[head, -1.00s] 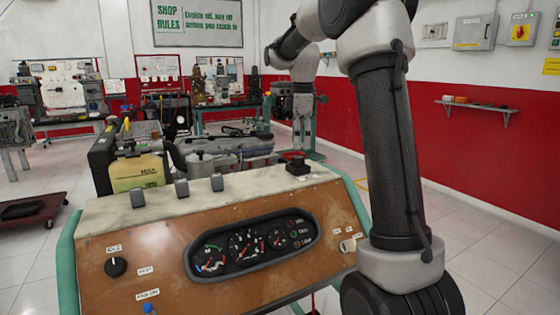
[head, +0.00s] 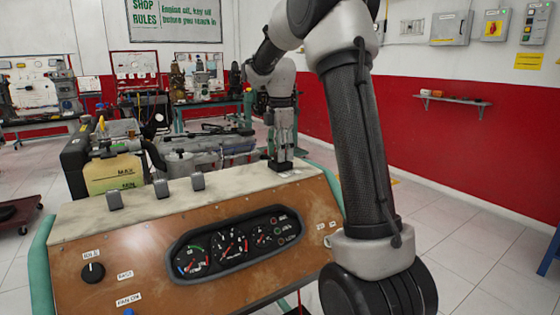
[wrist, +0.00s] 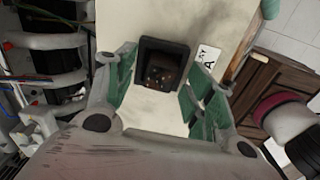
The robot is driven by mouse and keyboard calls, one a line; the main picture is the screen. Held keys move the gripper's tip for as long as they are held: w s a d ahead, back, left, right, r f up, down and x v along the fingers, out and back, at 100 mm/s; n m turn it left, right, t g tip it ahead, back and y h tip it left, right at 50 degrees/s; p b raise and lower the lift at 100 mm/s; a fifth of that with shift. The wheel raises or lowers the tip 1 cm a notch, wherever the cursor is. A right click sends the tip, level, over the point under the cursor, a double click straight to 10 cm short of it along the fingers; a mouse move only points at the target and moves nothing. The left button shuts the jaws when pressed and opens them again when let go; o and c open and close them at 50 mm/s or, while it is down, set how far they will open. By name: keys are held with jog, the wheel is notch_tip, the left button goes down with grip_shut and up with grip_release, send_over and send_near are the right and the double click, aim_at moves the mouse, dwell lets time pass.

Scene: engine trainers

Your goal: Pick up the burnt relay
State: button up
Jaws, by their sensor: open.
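The burnt relay (wrist: 162,72) is a dark, brownish-black block with a speckled top. It sits in a black square socket (wrist: 146,46) on the console's pale top. My gripper (wrist: 163,80) is open in the wrist view, with one green-padded finger on each side of the relay. The gripper is pointing down over the right part of the console top in the head view (head: 283,160). There it hides most of the relay and socket. I cannot tell whether the fingers touch the relay.
Several grey blocks, one of them the middle block (head: 161,188), stand in a row on the console top (head: 235,188), left of my gripper. A white label (wrist: 207,58) lies beside the socket. An engine with a yellowish tank (head: 113,172) stands behind the console.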

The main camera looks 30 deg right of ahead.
jog(key=shift+f, duration=0.35)
jog(key=c, duration=1.1)
jog(key=shift+o, duration=0.2)
